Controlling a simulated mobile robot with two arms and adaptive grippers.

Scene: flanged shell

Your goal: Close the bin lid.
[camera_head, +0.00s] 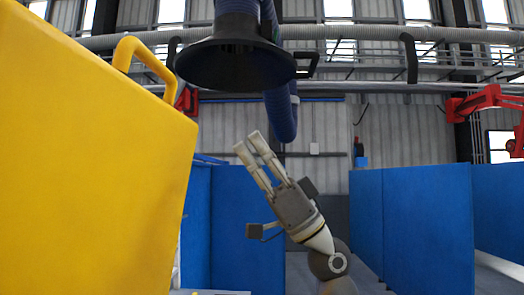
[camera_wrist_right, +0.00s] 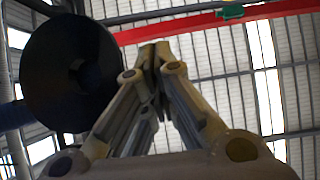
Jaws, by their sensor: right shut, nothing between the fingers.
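A large yellow panel (camera_head: 90,160) with a yellow loop handle (camera_head: 145,62) on its upper edge fills the left of the head view. It looks like the bin lid, standing raised; the bin's body and the hinge cannot be made out. My right gripper (camera_head: 248,142) is to the right of the panel, pointing up and to the left, apart from it and below the handle's height in the picture. Its fingers are shut and empty; the fingertips (camera_wrist_right: 155,52) meet in the right wrist view. My left gripper is not in view.
A black extraction hood (camera_head: 235,65) on a blue hose hangs above my right gripper; it also shows at the left of the wrist view (camera_wrist_right: 72,72). Blue partitions (camera_head: 245,225) stand behind. Red machinery (camera_head: 490,100) is at the far right. Space around the gripper looks open.

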